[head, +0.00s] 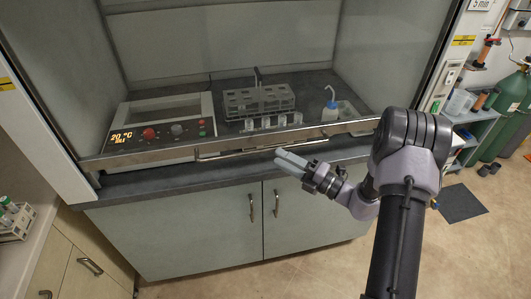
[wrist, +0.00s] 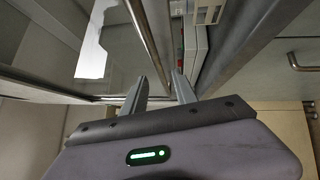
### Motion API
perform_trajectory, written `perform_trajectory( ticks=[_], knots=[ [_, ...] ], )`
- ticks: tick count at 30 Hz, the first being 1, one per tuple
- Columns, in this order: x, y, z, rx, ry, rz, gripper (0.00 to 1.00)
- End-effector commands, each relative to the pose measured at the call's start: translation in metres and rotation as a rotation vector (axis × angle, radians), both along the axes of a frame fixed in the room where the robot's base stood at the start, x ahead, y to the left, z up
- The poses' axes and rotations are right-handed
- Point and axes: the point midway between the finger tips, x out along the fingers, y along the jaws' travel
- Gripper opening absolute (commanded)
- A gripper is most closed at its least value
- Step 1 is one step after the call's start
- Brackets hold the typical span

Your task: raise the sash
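The sash (head: 240,60) is a clear pane on the front of the fume hood. Its metal bottom rail (head: 340,127) sits low, a little above the dark worktop. A thin bar handle (head: 225,153) runs along the rail's lower middle. My gripper (head: 281,157) is in front of the hood, its tips close to the handle's right part. In the wrist view my gripper (wrist: 160,78) has its two fingers apart with a gap between them. A pale metal strip (wrist: 152,35) runs toward that gap. I cannot tell whether the fingers touch the handle.
Behind the sash are a controller box (head: 160,125) reading 20 °C, a tube rack (head: 258,100), small cups and a wash bottle (head: 331,100). The worktop edge (head: 150,186) and cabinet doors (head: 180,230) lie below. Green cylinders (head: 508,105) stand right; open floor is at lower right.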

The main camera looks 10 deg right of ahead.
Motion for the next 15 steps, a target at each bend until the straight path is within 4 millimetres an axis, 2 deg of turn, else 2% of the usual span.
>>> perform_trajectory(
  ticks=[3, 6, 15],
  knots=[
    [0.019, 0.021, 0.002, -0.001, -0.002, 0.004, 0.34],
    [0.031, 0.032, 0.005, -0.001, -0.001, 0.004, 0.34],
    [0.042, 0.043, 0.009, 0.000, 0.000, 0.001, 0.34]
  ],
)
